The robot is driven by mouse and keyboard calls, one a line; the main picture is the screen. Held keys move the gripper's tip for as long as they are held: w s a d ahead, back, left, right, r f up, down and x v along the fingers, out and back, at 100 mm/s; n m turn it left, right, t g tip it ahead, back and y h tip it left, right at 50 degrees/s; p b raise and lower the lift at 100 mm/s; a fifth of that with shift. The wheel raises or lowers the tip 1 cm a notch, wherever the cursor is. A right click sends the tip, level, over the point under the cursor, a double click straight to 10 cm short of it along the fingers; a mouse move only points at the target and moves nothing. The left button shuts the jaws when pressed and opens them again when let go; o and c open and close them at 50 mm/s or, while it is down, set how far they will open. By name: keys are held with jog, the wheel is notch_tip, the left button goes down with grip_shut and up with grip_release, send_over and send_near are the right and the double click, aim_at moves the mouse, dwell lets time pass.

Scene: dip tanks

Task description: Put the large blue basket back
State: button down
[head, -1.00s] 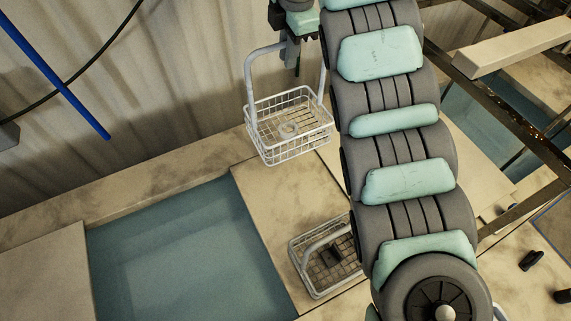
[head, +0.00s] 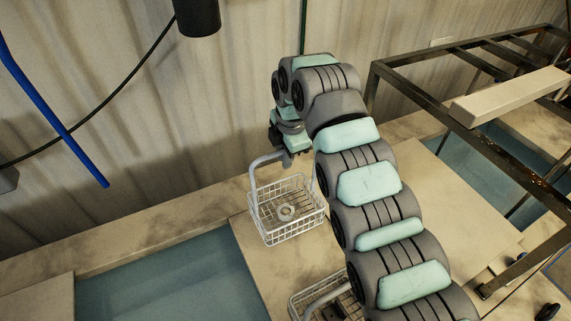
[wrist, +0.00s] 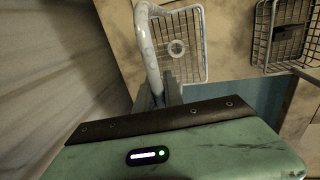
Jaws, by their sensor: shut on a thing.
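My gripper (head: 288,157) is shut on the handle of a wire basket (head: 290,238). This basket looks white to pale grey, not clearly blue, with a tall grey handle (head: 253,185). A pale ring (head: 286,212) lies inside it. The basket hangs roughly upright by the tan ledge beside the tank; I cannot tell whether it touches the ledge. In the wrist view the gripper fingers (wrist: 158,92) are partly hidden behind my green housing, with the handle (wrist: 148,50) between them and the basket (wrist: 178,78) beyond.
A second wire basket (head: 300,303) with a dark item stands close by on the ledge, partly hidden by my arm; it shows also in the wrist view (wrist: 262,40). A water-filled tank (head: 165,280) lies to the left. A dark metal frame (head: 475,135) stands at right, a corrugated wall behind.

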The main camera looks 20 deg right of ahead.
notch_tip(320, 180, down, 4)
jog(key=shift+r+p, duration=0.1)
jog(key=shift+p, duration=0.45)
jog(key=shift+f, duration=0.25)
jog(key=c, duration=1.5)
grip_release()
jog(key=shift+o, duration=0.2)
jog(key=shift+r, duration=0.1)
notch_tip(320, 180, up, 12)
jog(key=s+b, duration=0.2)
jog(key=b, duration=0.1)
jog(key=shift+b, duration=0.4)
jog(key=shift+s+d, duration=0.1)
